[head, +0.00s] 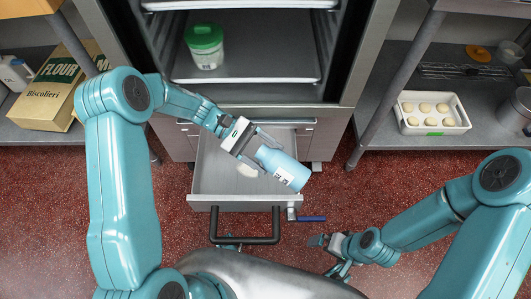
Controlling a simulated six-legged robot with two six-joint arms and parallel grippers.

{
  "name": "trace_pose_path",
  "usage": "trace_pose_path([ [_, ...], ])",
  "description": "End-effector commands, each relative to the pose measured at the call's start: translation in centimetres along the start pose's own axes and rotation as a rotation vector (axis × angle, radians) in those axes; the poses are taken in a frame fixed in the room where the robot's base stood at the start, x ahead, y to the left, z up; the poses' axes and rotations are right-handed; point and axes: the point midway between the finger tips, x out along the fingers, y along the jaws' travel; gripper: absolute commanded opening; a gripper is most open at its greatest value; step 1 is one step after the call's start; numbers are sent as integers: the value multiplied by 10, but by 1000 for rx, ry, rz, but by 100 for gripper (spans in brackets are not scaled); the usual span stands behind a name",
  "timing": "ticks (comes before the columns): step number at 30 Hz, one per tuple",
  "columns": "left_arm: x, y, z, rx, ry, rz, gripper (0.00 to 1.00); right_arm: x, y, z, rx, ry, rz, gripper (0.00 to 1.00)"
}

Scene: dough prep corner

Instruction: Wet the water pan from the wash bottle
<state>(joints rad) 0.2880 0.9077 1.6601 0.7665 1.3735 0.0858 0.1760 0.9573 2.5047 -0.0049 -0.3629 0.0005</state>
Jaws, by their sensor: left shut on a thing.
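The wash bottle (272,160), light blue with a white label, is held by my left gripper (258,148), shut around it. The bottle lies tilted over the right part of the water pan (212,182), a grey metal drawer-like pan pulled out below the cabinet. A small pale patch (247,171) shows on the pan floor left of the bottle; I cannot tell whether it is water. No stream shows from the bottle. My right gripper (327,255) is low, right of the pan handle, open and empty.
A dark handle (246,239) and a blue lever (312,218) stick out at the pan's front. A green-lidded tub (205,48) stands on the cabinet shelf above. A flour box (58,88) is at left, a white tray of dough rounds (409,124) at right.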

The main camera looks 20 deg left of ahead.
Motion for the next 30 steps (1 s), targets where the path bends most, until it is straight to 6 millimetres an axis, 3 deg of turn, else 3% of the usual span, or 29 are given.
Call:
trace_pose_path([
  [14,3,-7,-13,1,-111,60,19,19,9,-3,7,7,1,100],
  [21,-2,1,1,2,34,-20,19,-11,-4,0,-1,-1,0,100],
  [30,-4,1,1,1,274,-149,19,-40,-14,1,0,0,0,100],
])
